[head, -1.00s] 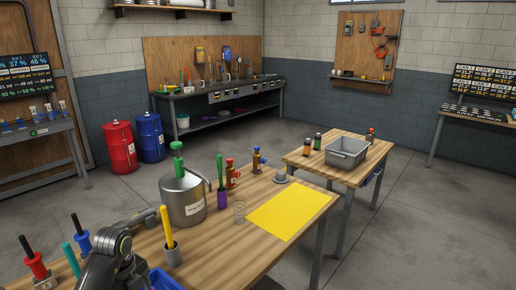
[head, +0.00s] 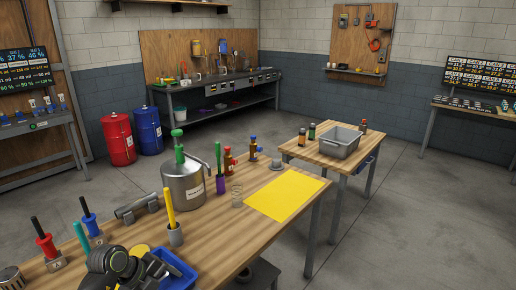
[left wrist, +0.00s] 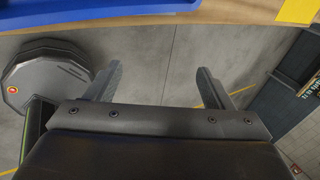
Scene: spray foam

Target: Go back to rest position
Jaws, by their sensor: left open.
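My left arm shows at the bottom of the head view as dark joints (head: 118,262) beside the blue tray (head: 172,268) at the table's near edge. In the left wrist view my left gripper (left wrist: 159,70) has its two fingers wide apart with nothing between them. Below it is bare grey floor. The rim of a blue tray (left wrist: 100,10) crosses the top of that view. My right gripper is not in view.
On the wooden table (head: 225,250) stand a metal pot (head: 184,188) with a green pump, a grey cup (head: 176,235) holding a yellow-handled tool, and a yellow sheet (head: 285,197). A second table holds a grey bin (head: 340,142). Open floor lies to the right.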

